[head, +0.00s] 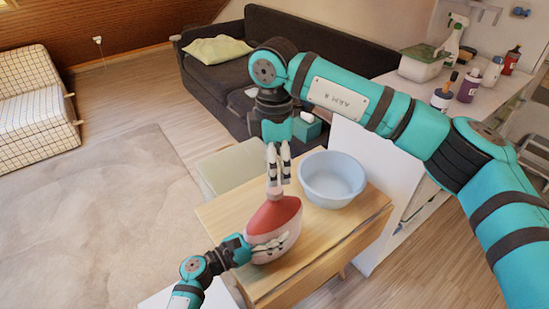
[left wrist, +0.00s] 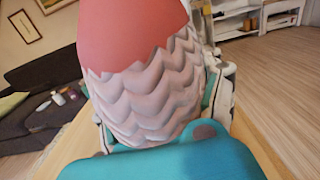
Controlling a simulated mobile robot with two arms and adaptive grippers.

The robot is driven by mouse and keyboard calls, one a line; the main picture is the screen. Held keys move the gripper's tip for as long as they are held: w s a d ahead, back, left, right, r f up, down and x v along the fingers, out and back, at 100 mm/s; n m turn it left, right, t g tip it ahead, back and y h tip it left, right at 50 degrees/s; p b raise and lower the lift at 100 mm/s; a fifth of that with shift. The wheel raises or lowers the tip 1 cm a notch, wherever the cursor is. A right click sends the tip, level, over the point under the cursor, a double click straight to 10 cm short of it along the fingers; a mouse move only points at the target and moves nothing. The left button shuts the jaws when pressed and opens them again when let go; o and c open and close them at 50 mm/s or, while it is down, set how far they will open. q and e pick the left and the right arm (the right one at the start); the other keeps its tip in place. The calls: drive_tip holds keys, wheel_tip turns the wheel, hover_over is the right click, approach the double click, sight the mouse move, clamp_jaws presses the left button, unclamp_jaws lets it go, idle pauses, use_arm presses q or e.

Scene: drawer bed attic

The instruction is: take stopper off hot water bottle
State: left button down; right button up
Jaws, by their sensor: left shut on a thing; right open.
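The hot water bottle (head: 276,215) stands upright on the wooden table, red on top with a pale pink, wavy-patterned cover below. It also fills the middle of the left wrist view (left wrist: 140,85). My left gripper (head: 270,246) is shut around the covered body from the left, with a finger on each side in the left wrist view.
A light blue basin (head: 332,179) stands behind and right of the bottle on the wooden table (head: 358,222). A white panel (head: 375,185) rises behind the basin. A counter with several bottles is at the upper right. A dark sofa (head: 225,75) is farther back.

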sight(275, 188)
wheel_tip(275, 188, down, 7)
drive_tip(key=shift+r, duration=0.1)
drive_tip(key=shift+c, duration=0.2)
